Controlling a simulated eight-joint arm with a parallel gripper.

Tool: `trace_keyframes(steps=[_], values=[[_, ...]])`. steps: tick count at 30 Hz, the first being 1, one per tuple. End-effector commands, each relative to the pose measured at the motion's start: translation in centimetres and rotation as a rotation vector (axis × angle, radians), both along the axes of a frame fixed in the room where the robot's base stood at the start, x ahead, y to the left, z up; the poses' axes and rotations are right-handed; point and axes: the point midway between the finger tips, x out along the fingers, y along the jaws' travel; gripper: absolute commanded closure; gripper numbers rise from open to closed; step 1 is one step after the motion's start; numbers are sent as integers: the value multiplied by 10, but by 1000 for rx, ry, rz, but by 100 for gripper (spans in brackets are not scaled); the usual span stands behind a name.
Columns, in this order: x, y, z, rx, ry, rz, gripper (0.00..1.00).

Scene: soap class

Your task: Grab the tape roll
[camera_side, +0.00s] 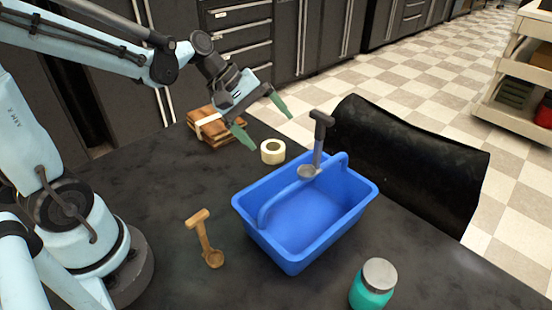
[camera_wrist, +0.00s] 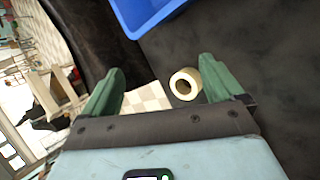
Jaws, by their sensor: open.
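A cream tape roll (camera_side: 272,151) stands on the dark table, just left of the blue basket, with its hole visible. My gripper (camera_side: 268,122) is open and empty, raised above the table near the roll, with its two green fingers spread. In the wrist view the tape roll (camera_wrist: 185,84) shows between the green fingers of my gripper (camera_wrist: 160,82), closer to the right finger. I see no contact between the fingers and the roll.
A bundle of brown blocks (camera_side: 209,124) lies behind. A wooden scoop (camera_side: 205,240) and a teal jar (camera_side: 372,285) are nearer. A black chair (camera_side: 410,165) stands at the table's far edge.

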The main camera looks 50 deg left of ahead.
Motion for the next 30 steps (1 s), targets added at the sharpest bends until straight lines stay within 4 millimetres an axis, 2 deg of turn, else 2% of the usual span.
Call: trace_keyframes(steps=[6, 15, 21, 26, 30], values=[[34, 15, -14, -346, 168, 236, 6], [58, 43, -37, -773, 403, 450, 6], [61, 53, -46, -913, 492, 497, 6], [61, 55, -55, -936, 509, 506, 6], [61, 55, -71, -935, 508, 506, 6]])
